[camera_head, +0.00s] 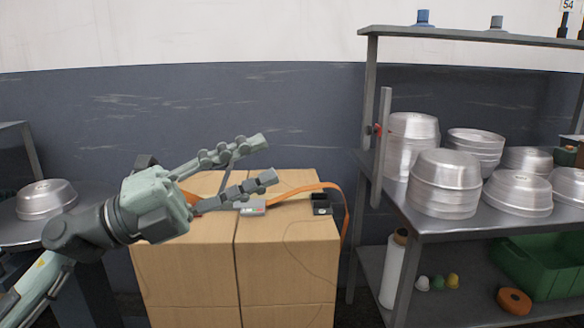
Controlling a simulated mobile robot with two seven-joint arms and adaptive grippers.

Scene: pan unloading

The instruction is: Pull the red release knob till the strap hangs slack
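An orange strap (294,192) runs over the top of cardboard boxes (285,260) and bends down past their right side. A small grey block (252,208) with a reddish mark lies on the boxes beside the strap, partly behind a finger. A small red knob-like part (377,129) shows by the upright grey bar (384,150) at the shelf's left side; I cannot tell whether it is the release knob. My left gripper (268,160) is open and empty, its fingers pointing right above the boxes. My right gripper is out of view.
A black open holder (321,203) sits on the boxes' right side. Another pan (46,199) stands at left.

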